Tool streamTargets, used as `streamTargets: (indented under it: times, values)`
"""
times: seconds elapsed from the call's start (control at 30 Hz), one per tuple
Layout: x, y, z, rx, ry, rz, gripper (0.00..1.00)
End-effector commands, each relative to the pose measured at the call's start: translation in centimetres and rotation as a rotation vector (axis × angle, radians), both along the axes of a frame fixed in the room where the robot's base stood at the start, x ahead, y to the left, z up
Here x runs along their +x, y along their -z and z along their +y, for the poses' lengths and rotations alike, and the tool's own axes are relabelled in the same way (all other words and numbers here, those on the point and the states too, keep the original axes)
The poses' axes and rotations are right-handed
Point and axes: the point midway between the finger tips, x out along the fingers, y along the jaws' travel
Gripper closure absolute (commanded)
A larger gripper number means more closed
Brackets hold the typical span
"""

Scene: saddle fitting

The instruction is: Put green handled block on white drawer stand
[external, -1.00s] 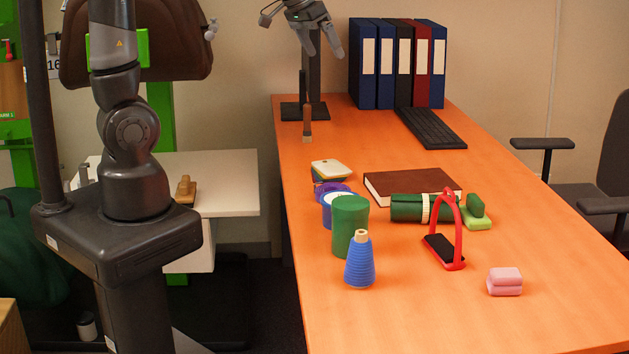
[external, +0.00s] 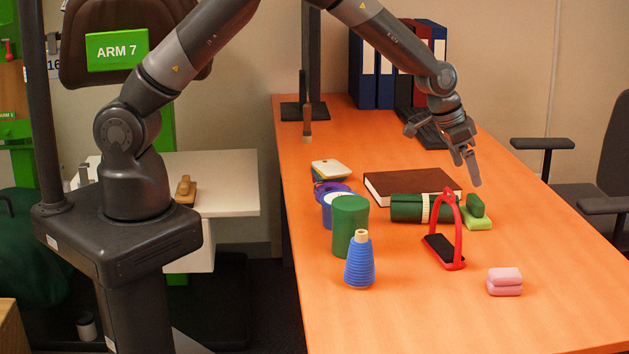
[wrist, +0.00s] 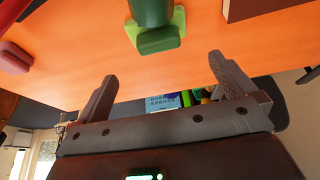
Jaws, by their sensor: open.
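The green handled block (external: 478,222) sits on the orange table, with a light green base and a dark green handle on top. It touches or nearly touches the right end of a dark green roll. In the wrist view the block (wrist: 160,40) is at the top centre, beyond my fingers. My gripper (external: 466,170) is open and empty, above the table behind the block. Its two spread fingers also show in the wrist view (wrist: 163,70). The white drawer stand (external: 232,192) is at the left beside my base, its drawer front partly hidden by my base.
A red stirrup (external: 460,232) stands just left of the block. A brown book (external: 405,185) lies behind the roll (external: 408,208). A pink block (external: 505,282) is nearer the front. A wooden-handled brush (external: 185,190) lies on the stand; its right part is bare.

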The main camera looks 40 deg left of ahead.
Motion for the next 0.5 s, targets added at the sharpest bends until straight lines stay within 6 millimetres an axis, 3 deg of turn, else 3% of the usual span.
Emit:
streamTargets:
  times: [0.3,0.5]
  values:
    - [0.8,3.9,-1.4,0.005,0.007,-0.001,0.0]
    - [1.3,5.5,-1.9,0.003,0.008,-0.002,0.0]
